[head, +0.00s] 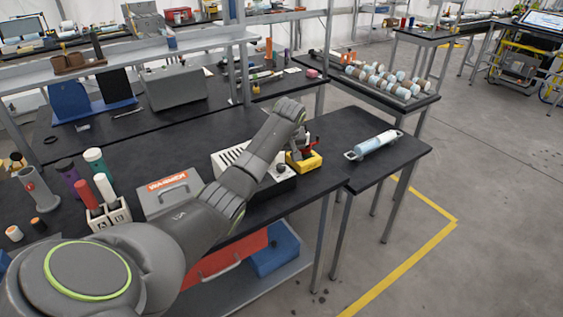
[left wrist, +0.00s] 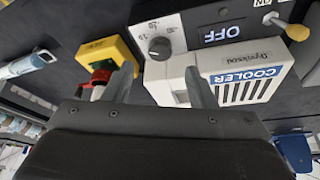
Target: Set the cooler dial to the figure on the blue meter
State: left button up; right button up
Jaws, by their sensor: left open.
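The white cooler (head: 232,158) stands at the table's right end. The left wrist view shows its slotted top and COOLER label (left wrist: 248,76) upside down. Its dark front panel has a lit OFF display (left wrist: 222,34) and a dark grey round dial (left wrist: 160,47) with small marks I cannot read surely. My left gripper (left wrist: 160,72) is open and empty, its fingers apart over the cooler's edge near the dial, not on the dial. In the head view my left arm hides part of the cooler. I cannot make out a blue meter. My right gripper is not in view.
A yellow-tipped lever (left wrist: 297,31) is at the cooler's other side. A grey WARMER box (head: 168,195) stands to the left. A pale blue cylinder (head: 376,143) lies on the side table.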

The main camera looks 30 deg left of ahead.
aim_at(281, 166)
pick_arm(q)
jog(key=shift+x, duration=3.05)
